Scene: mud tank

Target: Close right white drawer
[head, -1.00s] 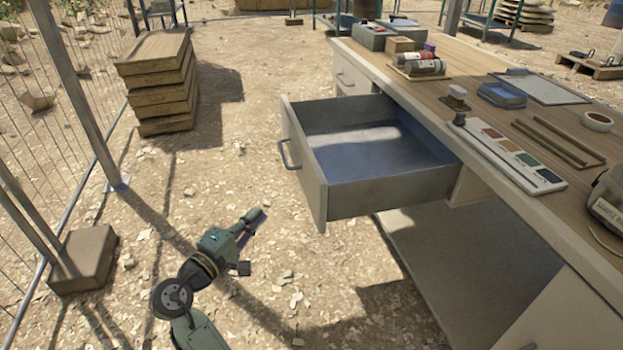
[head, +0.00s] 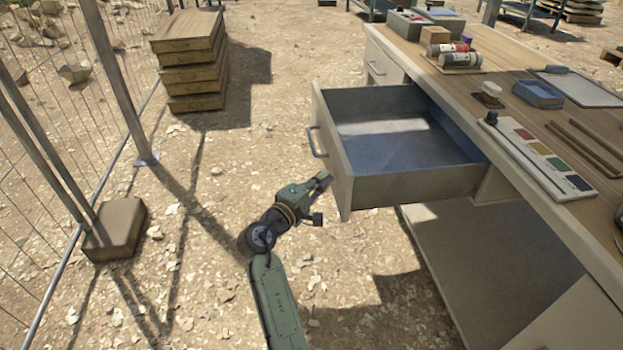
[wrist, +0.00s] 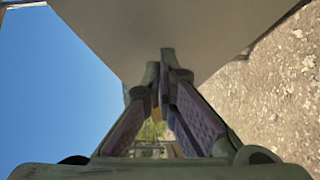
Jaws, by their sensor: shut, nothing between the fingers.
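The white drawer (head: 345,182) is pulled far out of the desk (head: 545,195) and looks empty inside. Its front panel faces left and carries a grey bar handle (head: 314,142). My gripper (head: 325,180) is shut and empty, with its fingertips at the lower part of the drawer front, below the handle. In the wrist view the shut fingers (wrist: 166,62) point at the pale drawer panel (wrist: 190,30), which fills the upper middle. I cannot tell whether the fingertips touch the panel.
A stack of wooden boards (head: 190,60) stands at the upper left. A wire fence (head: 60,130) with a foot block (head: 115,230) runs along the left. Bare ground lies between.

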